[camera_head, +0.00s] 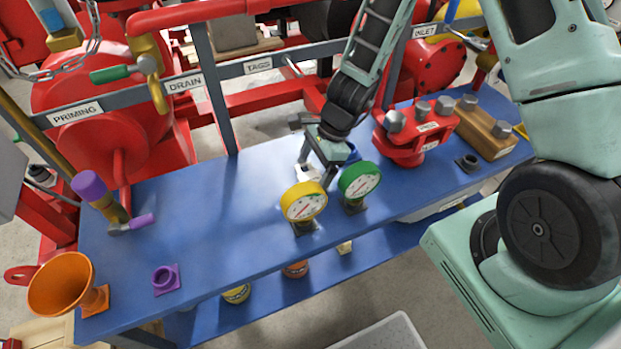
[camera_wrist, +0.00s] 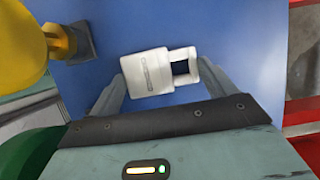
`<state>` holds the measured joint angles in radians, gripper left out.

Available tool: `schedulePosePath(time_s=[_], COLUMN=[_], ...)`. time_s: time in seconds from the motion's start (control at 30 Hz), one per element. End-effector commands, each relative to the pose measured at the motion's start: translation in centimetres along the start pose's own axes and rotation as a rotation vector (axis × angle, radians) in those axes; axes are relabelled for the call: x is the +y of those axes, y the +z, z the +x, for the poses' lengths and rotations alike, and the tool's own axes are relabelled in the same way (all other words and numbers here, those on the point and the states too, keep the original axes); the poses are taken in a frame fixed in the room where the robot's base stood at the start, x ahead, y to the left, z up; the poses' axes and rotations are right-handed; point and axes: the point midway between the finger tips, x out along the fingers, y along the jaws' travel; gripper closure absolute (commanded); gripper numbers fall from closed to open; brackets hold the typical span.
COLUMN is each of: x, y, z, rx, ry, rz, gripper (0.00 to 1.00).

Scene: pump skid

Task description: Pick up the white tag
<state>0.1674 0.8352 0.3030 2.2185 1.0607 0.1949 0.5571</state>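The white tag (camera_wrist: 158,72) lies on the blue bench in the wrist view, a small block with dark print on its face and a square loop at its right end. My gripper (camera_wrist: 161,85) is open, with one finger by each end of the tag. A tiny gap or light contact at the fingertips is hard to tell. In the head view my gripper (camera_head: 319,173) points down over the bench behind the yellow gauge, and the tag (camera_head: 305,173) shows as a white patch, partly hidden by the fingers.
A yellow gauge (camera_head: 304,202) and a green gauge (camera_head: 360,180) stand close in front of my gripper. A red block with bolts (camera_head: 415,131) stands to the right. The blue bench (camera_head: 220,215) is clear to the left, up to a purple fitting (camera_head: 166,279) and orange funnel (camera_head: 62,284).

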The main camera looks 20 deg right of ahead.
Motion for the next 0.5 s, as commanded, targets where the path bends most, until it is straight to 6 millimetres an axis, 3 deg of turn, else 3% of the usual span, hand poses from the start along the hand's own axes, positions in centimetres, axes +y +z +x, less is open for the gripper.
schedulePosePath(time_s=[0.5], x=[-0.05], y=[0.24], z=[-0.67], rx=[0.002], ry=[-0.001], rz=[0.000], gripper=[0.40])
